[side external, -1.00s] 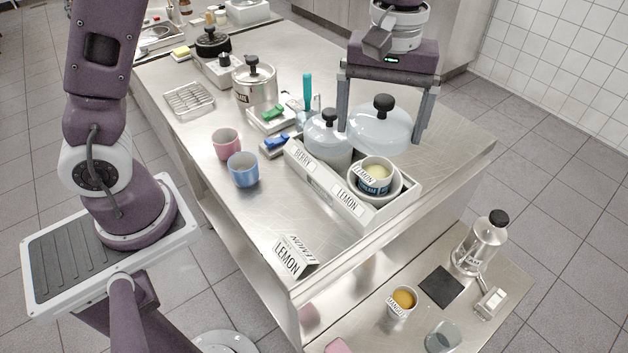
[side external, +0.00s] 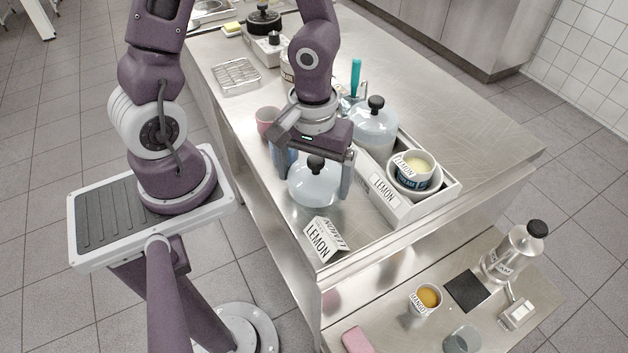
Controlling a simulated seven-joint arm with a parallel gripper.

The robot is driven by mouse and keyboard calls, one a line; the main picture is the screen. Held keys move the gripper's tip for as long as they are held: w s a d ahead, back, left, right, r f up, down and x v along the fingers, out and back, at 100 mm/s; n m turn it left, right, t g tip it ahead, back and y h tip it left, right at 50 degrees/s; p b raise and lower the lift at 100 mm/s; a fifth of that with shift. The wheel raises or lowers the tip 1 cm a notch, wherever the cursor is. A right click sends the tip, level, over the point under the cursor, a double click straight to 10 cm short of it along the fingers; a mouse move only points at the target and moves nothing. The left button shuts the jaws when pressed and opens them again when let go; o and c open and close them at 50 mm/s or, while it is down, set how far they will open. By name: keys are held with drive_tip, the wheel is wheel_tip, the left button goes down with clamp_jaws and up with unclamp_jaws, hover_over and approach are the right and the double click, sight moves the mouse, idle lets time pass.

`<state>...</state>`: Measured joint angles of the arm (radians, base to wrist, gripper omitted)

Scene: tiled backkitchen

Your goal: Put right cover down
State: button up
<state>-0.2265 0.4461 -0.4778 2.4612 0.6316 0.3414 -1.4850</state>
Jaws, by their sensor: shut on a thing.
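The right cover (side external: 316,187) is a pale blue-grey dome lid with a black knob. My gripper (side external: 315,180) is shut on it, with a finger at each side. It is low over the counter, left of the white tray and just behind the folded LEMON sign (side external: 325,240). I cannot tell whether its rim touches the counter. The other cover (side external: 372,130), similar with a black knob, sits over the back-left part of the white tray (side external: 408,213).
A pink cup (side external: 267,118) stands left of my gripper; the blue cup is mostly hidden behind it. A wire rack (side external: 237,75) lies farther back. A bottle (side external: 513,250) and a mango cup (side external: 425,299) stand on the lower front surface. The counter right of the tray is clear.

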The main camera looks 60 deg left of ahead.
drive_tip(key=shift+f, duration=0.85)
drive_tip(key=shift+f, duration=0.1)
drive_tip(key=o, duration=1)
drive_tip(key=shift+o, duration=0.2)
